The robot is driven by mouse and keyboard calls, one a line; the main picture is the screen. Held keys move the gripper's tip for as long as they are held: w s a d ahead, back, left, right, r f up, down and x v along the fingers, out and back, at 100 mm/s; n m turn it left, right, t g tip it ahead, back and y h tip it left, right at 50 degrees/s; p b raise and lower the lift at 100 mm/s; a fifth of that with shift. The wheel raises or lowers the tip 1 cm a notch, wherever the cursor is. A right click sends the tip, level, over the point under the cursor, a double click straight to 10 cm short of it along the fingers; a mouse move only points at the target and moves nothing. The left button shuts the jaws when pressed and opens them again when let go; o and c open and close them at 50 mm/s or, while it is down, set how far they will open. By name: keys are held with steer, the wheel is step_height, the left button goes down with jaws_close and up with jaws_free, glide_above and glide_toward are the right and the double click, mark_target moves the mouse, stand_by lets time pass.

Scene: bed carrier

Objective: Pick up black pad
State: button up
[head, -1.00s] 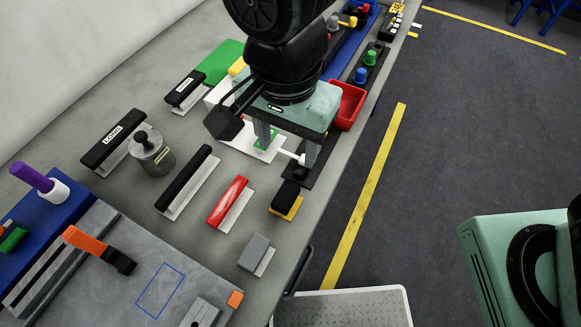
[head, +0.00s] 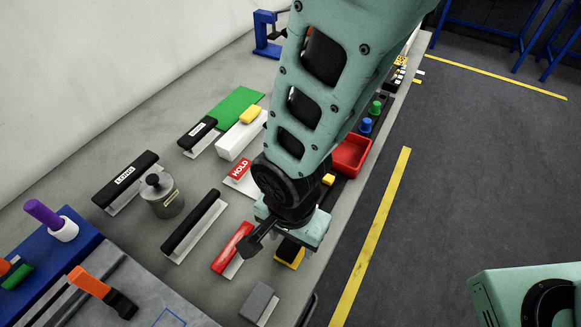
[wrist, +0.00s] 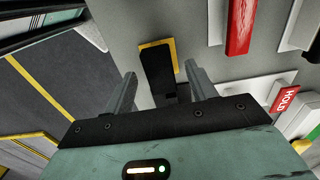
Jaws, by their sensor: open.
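The black pad (wrist: 157,72) lies on a yellow base (wrist: 174,50) on the grey bench. In the wrist view it shows between and just beyond the fingers of my gripper (wrist: 160,88). My gripper is open and nothing is between its tips that I can see held. In the head view the black pad (head: 289,249) is partly hidden by my gripper body, which hangs over it.
A red-handled block (head: 232,247) stands just left of the pad, and a grey block (head: 259,303) stands in front. A red tray (head: 352,154) and a white HOLD block (head: 241,173) lie behind. The bench edge is close on the right.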

steer(key=shift+f, duration=0.2)
steer(key=c, duration=1)
steer(key=shift+o, duration=0.2)
